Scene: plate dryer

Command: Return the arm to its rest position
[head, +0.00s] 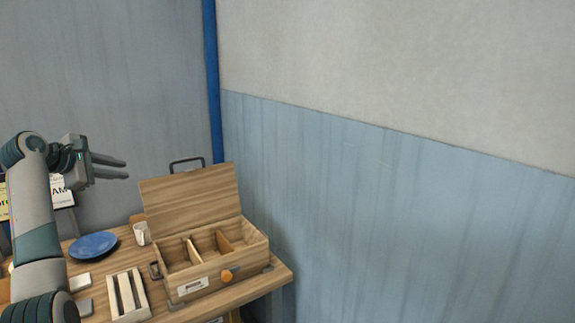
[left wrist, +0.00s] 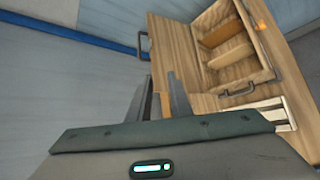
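My left gripper (head: 126,169) is raised in the air above the left part of the table, in front of the grey wall. Its two fingers are apart with nothing between them. The fingers (left wrist: 158,85) also show apart and empty in the left wrist view, pointing towards the wall and the side of an open wooden box. My left arm comes up from the lower left of the head view, bent at the top. My right gripper is in neither view.
The wooden table (head: 238,301) carries a blue plate (head: 93,245), a pale cup (head: 141,233), a pale slotted rack (head: 128,295) and an open compartmented wooden box (head: 213,284). The box lid (head: 190,198) stands up at the back. A blue wall panel (head: 400,220) is on the right.

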